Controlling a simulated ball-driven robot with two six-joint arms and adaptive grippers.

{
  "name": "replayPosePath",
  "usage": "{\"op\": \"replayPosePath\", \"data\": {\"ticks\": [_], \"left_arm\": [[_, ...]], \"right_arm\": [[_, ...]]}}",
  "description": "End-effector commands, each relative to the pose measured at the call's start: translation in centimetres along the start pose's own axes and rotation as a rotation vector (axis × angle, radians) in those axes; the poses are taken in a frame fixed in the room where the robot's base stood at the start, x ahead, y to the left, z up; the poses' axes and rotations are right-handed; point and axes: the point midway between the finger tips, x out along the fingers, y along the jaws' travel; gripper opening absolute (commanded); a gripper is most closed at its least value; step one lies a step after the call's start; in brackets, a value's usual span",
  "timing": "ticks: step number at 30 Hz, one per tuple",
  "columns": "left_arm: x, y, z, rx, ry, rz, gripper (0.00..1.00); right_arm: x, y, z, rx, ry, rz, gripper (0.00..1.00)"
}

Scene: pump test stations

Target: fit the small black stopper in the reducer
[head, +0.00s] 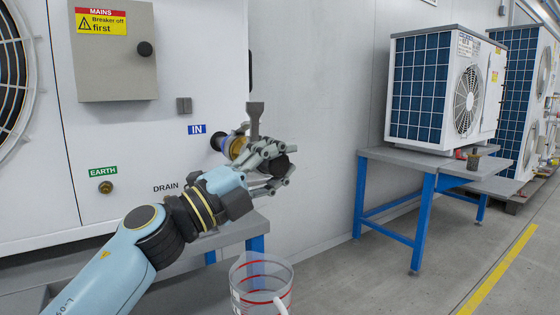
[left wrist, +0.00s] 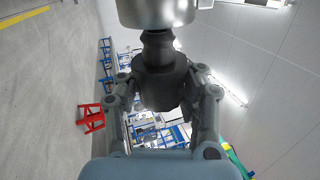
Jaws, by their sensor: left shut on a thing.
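My left gripper (head: 284,172) is shut on the small black stopper (head: 283,162), in front of the IN port of the white unit. In the left wrist view, the black stopper (left wrist: 160,85) sits between the two fingers of my left gripper (left wrist: 160,98). Its narrower end points at a pale metal fitting (left wrist: 156,12), likely the reducer, and appears to meet it; I cannot tell whether it is inside. In the head view, a fitting with a brass-coloured part (head: 237,148) and a grey lever (head: 255,118) is at the port, partly hidden by my gripper. My right gripper is not in view.
A clear bucket with red rings (head: 262,285) stands below my left arm. The white unit (head: 110,130) carries a grey MAINS box (head: 115,60). Another unit (head: 425,85) stands on a blue-legged table (head: 420,170) at right. The floor between is clear.

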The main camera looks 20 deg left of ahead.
Motion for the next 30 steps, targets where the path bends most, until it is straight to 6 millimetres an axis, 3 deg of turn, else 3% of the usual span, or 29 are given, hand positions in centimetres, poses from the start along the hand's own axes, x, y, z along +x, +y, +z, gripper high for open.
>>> {"op": "replayPosePath", "data": {"ticks": [30], "left_arm": [[0.15, 0.00, 0.52, 0.000, 0.000, 0.000, 0.02]], "right_arm": [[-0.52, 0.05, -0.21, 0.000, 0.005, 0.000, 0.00]]}}
